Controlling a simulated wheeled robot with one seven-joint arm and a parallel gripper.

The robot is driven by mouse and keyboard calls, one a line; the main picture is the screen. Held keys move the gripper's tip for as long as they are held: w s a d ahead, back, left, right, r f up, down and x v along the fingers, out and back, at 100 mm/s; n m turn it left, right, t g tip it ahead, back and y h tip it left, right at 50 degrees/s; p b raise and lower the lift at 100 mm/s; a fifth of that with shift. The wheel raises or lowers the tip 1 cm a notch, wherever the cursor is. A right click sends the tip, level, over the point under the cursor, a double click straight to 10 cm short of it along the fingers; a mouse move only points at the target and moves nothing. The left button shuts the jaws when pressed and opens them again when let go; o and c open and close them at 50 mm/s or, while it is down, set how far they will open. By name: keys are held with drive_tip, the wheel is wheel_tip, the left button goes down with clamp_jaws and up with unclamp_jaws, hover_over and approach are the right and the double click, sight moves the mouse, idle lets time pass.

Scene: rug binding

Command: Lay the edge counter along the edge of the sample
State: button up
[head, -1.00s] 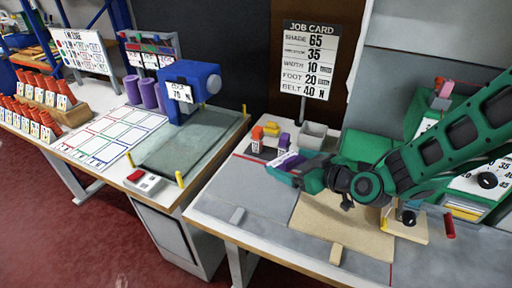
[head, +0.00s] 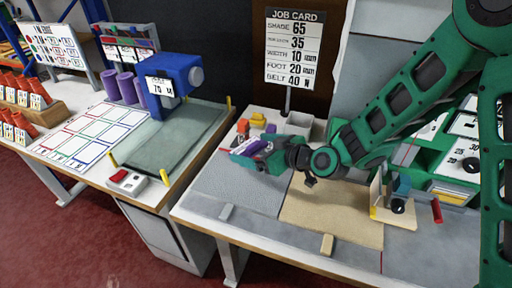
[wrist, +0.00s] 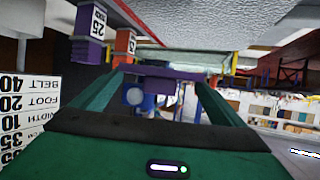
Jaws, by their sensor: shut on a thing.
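My gripper (head: 252,149) is shut on a purple piece with a pale part, possibly the edge counter; its markings are too small to read. The wrist view shows the purple piece (wrist: 172,82) between my green fingers. In the head view it hangs over the back left of the worktable. A tan sheet (head: 335,212) and a textured grey sheet (head: 235,185) lie side by side below; I cannot tell for certain which is the sample. My gripper is above the grey sheet's back part, left of the tan sheet.
Orange (head: 242,127), yellow (head: 258,120) and purple (head: 270,129) blocks stand behind my gripper, near a grey bin (head: 299,124). A fixture (head: 393,207) stands right. The grey sheet's front is clear.

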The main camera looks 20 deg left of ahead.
sight(255, 172)
drive_tip(key=shift+f, duration=3.3)
drive_tip(key=shift+s+f, duration=0.1)
drive_tip(key=shift+f, duration=0.3)
drive_tip(key=o, duration=0.8)
drive_tip(key=v, duration=1)
drive_tip(key=shift+s+d+r, duration=0.1)
drive_tip(key=shift+d+r, duration=0.05)
drive_tip(key=shift+d, duration=0.15)
